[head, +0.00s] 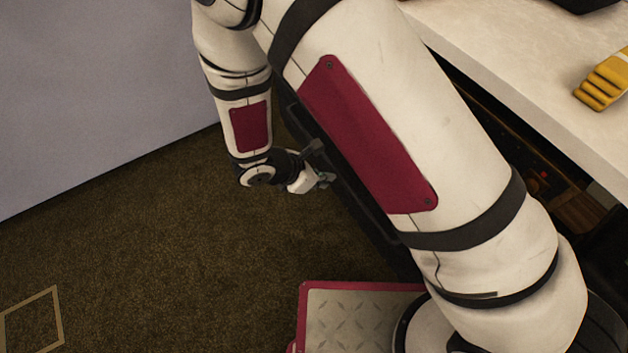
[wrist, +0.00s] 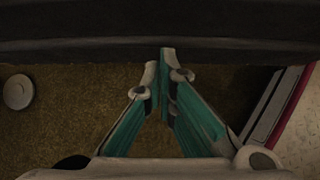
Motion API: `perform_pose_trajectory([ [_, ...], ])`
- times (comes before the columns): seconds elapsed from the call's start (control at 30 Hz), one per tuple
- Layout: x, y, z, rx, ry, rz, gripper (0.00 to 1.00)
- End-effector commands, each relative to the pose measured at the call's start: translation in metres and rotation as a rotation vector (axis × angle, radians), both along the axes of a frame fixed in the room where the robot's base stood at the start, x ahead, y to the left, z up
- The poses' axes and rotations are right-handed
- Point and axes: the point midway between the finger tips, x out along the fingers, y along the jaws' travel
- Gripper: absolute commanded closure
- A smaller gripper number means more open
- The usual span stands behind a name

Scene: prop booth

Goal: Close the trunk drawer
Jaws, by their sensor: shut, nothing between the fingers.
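A dark panel, likely the front of the trunk drawer (wrist: 160,22), spans the top of the wrist view. In the head view, a dark edge of the trunk (head: 362,205) shows beside and behind my arm, which hides most of it. My gripper (head: 327,179) is shut and empty, beside this dark edge. In the wrist view, the closed fingertips of my gripper (wrist: 161,58) reach the lower edge of the dark panel. I cannot tell whether they touch it. How far the drawer stands out is hidden.
A pale counter (head: 520,70) is at the upper right, with a yellow object (head: 604,82) on it. A grey wall (head: 90,90) stands at the left. Brown carpet (head: 160,260) is open at the lower left. A pale disc (wrist: 18,92) shows at the wrist view's left.

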Motion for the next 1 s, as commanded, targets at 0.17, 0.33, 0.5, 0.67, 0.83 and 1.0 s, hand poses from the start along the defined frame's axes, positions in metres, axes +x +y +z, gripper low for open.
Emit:
perform_pose_trajectory([
  [0.17,0.001,-0.001,0.0,0.0,0.0,0.0,1.0],
  [0.33,0.001,-0.001,0.0,0.0,0.0,0.0,1.0],
  [0.5,0.004,-0.006,0.0,-0.001,-0.001,-0.002,1.0],
  [0.67,0.015,-0.023,-0.001,-0.002,-0.001,-0.003,1.0],
  [0.83,0.036,-0.055,-0.001,-0.002,-0.002,-0.007,1.0],
  [1.0,0.062,-0.094,-0.002,-0.001,-0.002,-0.008,1.0],
])
